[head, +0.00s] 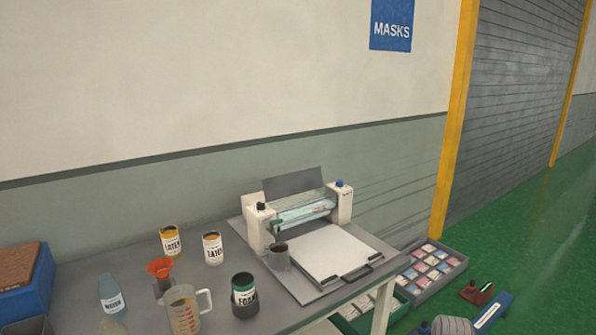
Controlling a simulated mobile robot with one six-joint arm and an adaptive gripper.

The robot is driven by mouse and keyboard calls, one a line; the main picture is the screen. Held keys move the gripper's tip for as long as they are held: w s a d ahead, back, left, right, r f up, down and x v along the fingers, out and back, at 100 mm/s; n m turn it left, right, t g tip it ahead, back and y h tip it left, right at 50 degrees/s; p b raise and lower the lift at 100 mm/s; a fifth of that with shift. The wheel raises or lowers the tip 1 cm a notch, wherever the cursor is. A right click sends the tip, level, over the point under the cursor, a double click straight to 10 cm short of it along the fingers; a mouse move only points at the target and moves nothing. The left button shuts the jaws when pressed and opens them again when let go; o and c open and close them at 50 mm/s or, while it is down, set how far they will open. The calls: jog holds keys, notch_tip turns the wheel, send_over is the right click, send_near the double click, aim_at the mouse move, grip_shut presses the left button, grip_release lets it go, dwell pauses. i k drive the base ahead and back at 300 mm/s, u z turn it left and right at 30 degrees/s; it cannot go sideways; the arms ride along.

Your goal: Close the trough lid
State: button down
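A white roller machine (257,228) stands at the back right of the grey table. Between its two end blocks lies a trough-like part (303,214) with a pale, bluish inside and a clear sheet or cover over part of it. A dark grey panel (292,182) stands tilted up behind it; it looks like a raised lid, but I cannot tell for certain. A small green piece (282,225) sits at the trough's left end.
A white board (330,250) lies before the machine, with a dark cup (278,256) at its left. Latex cans (170,240), a foam can (244,295), a measuring jug (183,310) and a water bottle (112,296) stand left. A crate of packets (435,268) sits on the floor.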

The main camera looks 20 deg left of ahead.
aim_at(278, 187)
jog(key=u, duration=0.3)
jog(key=i, duration=0.6)
jog(key=u, duration=0.6)
